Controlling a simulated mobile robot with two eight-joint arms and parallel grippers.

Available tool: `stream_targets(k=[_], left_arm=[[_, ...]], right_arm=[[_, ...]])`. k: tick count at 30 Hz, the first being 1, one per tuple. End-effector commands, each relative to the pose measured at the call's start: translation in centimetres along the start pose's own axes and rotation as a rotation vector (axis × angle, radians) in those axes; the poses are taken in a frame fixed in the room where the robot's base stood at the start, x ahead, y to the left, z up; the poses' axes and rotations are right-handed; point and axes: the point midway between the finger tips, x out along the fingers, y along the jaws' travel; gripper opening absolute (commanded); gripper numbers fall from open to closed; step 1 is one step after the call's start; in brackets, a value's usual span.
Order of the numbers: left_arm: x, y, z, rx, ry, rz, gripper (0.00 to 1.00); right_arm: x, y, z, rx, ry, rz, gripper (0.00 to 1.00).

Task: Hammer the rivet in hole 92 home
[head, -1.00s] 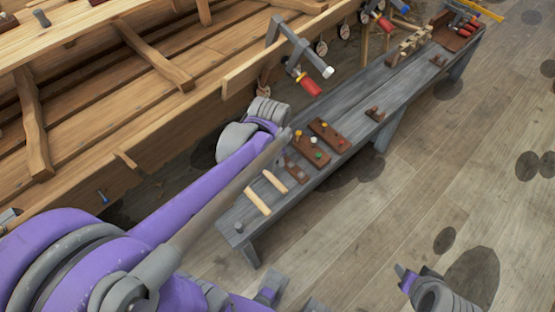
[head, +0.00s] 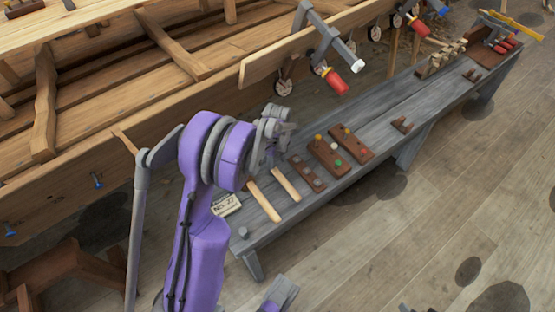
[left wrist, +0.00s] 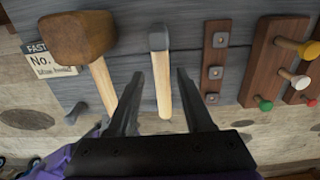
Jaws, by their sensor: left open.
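My left gripper (head: 273,150) is over the near end of the grey bench, mostly hidden behind its wrist in the head view. In the left wrist view the gripper (left wrist: 166,78) is open and empty. A hammer with a narrow grey head (left wrist: 158,38) and pale wooden handle (left wrist: 163,92) shows between its fingers. A mallet with a brown block head (left wrist: 78,37) lies left of it. Both handles show in the head view (head: 287,185). Blue-ended pins (head: 97,180) stick out of the hull planking (head: 60,165). I cannot read hole 92. Only a sliver of my right gripper shows.
The grey bench (head: 375,115) also bears brown racks with coloured pegs (head: 328,158), a strip with metal squares (head: 306,172) and a label card (head: 226,205). A clamp with a red handle (head: 335,82) grips a hull plank. The floor right of the bench is clear.

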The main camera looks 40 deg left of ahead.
Motion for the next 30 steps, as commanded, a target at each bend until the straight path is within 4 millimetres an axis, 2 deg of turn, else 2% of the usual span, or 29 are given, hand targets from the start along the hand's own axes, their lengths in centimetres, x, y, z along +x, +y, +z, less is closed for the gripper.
stream_targets(k=[18,23,30], left_arm=[[7.2,0.0,0.0,-0.001,0.000,0.001,0.51],[8.0,0.0,0.0,-0.001,-0.001,0.000,0.51],[7.9,0.0,0.0,-0.001,-0.001,-0.001,0.51]], right_arm=[[5.1,0.0,1.8,0.000,-0.019,0.000,0.50],[5.7,0.0,2.0,0.000,-0.021,0.000,0.50],[5.6,0.0,2.0,0.000,-0.021,0.000,0.50]])
